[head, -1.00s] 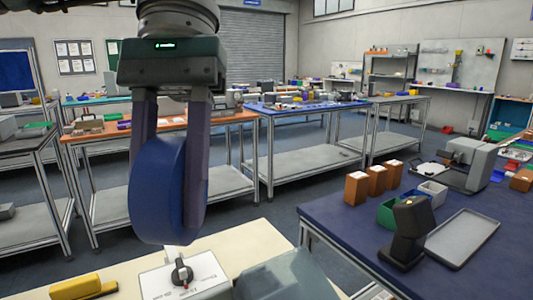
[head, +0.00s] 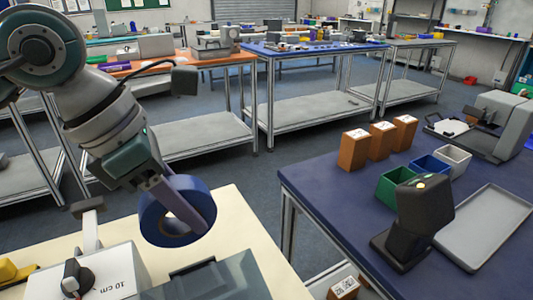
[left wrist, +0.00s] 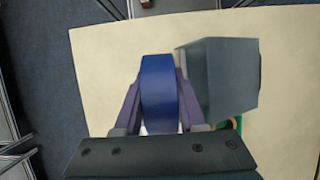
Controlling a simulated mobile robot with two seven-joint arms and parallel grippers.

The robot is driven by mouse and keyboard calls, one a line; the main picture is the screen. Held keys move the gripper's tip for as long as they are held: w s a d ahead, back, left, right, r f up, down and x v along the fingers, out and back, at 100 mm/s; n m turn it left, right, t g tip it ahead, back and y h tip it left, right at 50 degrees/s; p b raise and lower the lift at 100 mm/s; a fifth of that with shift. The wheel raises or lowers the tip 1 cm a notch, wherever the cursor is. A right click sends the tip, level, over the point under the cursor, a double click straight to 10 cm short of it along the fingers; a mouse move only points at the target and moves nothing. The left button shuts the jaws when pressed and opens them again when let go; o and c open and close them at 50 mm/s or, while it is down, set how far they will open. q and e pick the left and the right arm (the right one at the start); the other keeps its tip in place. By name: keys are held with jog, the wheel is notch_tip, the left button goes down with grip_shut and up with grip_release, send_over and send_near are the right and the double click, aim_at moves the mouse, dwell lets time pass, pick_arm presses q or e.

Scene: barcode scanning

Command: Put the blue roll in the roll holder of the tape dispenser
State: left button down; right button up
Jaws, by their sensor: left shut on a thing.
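The blue roll (head: 150,213) is held in my left gripper (head: 197,216), above the cream table at the lower left of the head view. The left wrist view shows the roll (left wrist: 159,95) upright between the two fingers, edge toward the camera. A white box (head: 115,278) marked "10 cm", with a dark knob and a lever, stands below and left of the roll; it looks like part of the tape dispenser. A grey body (head: 215,281) is beside it, and I cannot tell whether they are joined. The roll holder cannot be made out. My right gripper is not in view.
A yellow object (head: 15,271) lies at the far left of the cream table (head: 240,215). The blue table (head: 320,190) on the right bears a black scanner stand (head: 422,212), a grey tray (head: 485,228), small bins and brown boxes (head: 355,150). Floor separates the tables.

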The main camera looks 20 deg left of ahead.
aim_at(159, 225)
pick_arm(q)
jog(key=shift+w+a+f, duration=0.1)
jog(key=shift+w+f, duration=0.1)
jog(key=shift+f, duration=0.1)
jog(key=shift+s+f+b, duration=0.15)
jog(key=shift+f+b, duration=0.5)
jog(key=shift+f, duration=0.1)
notch_tip(159, 225, down, 9)
jog(key=b, duration=0.7)
jog(key=shift+b, duration=0.35)
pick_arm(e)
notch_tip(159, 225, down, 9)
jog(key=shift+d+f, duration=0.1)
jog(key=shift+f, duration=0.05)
pick_arm(q)
jog(key=shift+c, duration=2)
grip_release()
jog(key=shift+r, duration=0.1)
jog(key=v, duration=0.9)
jog(key=shift+s+r, duration=0.15)
jog(key=shift+r, duration=0.2)
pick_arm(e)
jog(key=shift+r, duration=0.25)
